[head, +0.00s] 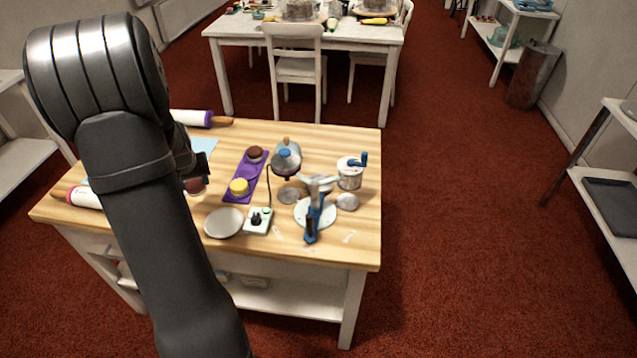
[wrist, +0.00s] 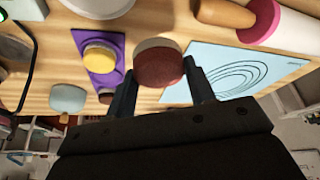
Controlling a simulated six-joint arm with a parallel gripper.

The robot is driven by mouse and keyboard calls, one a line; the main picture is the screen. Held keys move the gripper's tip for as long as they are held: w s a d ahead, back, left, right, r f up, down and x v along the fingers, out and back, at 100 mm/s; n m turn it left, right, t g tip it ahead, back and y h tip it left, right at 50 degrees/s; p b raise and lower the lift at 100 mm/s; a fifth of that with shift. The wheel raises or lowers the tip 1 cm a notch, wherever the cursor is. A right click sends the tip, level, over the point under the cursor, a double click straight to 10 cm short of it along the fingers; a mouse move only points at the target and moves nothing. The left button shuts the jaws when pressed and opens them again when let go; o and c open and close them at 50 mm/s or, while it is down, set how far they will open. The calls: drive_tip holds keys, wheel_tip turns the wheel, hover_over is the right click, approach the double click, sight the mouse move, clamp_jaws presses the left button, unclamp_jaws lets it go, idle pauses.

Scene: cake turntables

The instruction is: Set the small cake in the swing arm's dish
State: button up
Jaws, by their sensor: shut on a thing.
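My gripper (wrist: 160,88) is shut on a small red-brown cake (wrist: 157,66) with a paler band, which sits between the two fingers in the wrist view. In the head view this cake (head: 195,185) shows at the left of the table, partly hidden by my arm. A device with a white round base (head: 304,222), a pale arm on top and a blue handle (head: 312,228) stands right of centre. Grey discs lie on its left (head: 289,195) and right (head: 347,202). I cannot tell which part is the swing arm's dish. My gripper is well left of this device.
A purple mat (head: 236,198) holds a yellow cake (head: 239,187) and a dark brown cake (head: 255,154). Nearby are a white plate (head: 224,222), a switch box (head: 257,220), a blue-topped stand (head: 286,160) and a pot with a blue crank (head: 350,177). Rolling pins (head: 200,118) lie at the left.

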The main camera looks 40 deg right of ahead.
drive_tip(key=s+a+n+y, duration=0.1)
drive_tip(key=s+a+n, duration=0.25)
drive_tip(key=a, duration=0.25)
drive_tip(key=d+r+m+g+h, duration=0.15)
drive_tip(key=d+r+m, duration=0.25)
drive_tip(key=d+m, duration=0.55)
drive_tip(key=s+d+r+m+g+h, duration=0.1)
drive_tip(key=d+r+m+g, duration=0.25)
drive_tip(key=d+m, duration=0.55)
drive_tip(key=d+r+m+g+h, duration=0.15)
drive_tip(key=d+r+m, duration=0.25)
drive_tip(key=d+m, duration=0.5)
drive_tip(key=s+d+f+m+y, duration=0.1)
drive_tip(key=s+d+f+m, duration=0.1)
drive_tip(key=d+f+m, duration=0.1)
drive_tip(key=s+d+f+m+g+y, duration=0.1)
drive_tip(key=s+d+f+m+y, duration=0.1)
drive_tip(key=f, duration=0.4)
drive_tip(key=s+d+f+m+g+y, duration=0.1)
drive_tip(key=s+d+f+m+y, duration=0.1)
drive_tip(key=s+d+f+m, duration=0.2)
drive_tip(key=shift+s+d+f+m, duration=0.15)
drive_tip(key=shift+d+m, duration=0.15)
drive_tip(key=shift+d, duration=0.35)
drive_tip(key=shift+d+f+m, duration=0.15)
drive_tip(key=shift+d+m, duration=0.15)
drive_tip(key=shift+d, duration=0.35)
drive_tip(key=shift+f, duration=2.05)
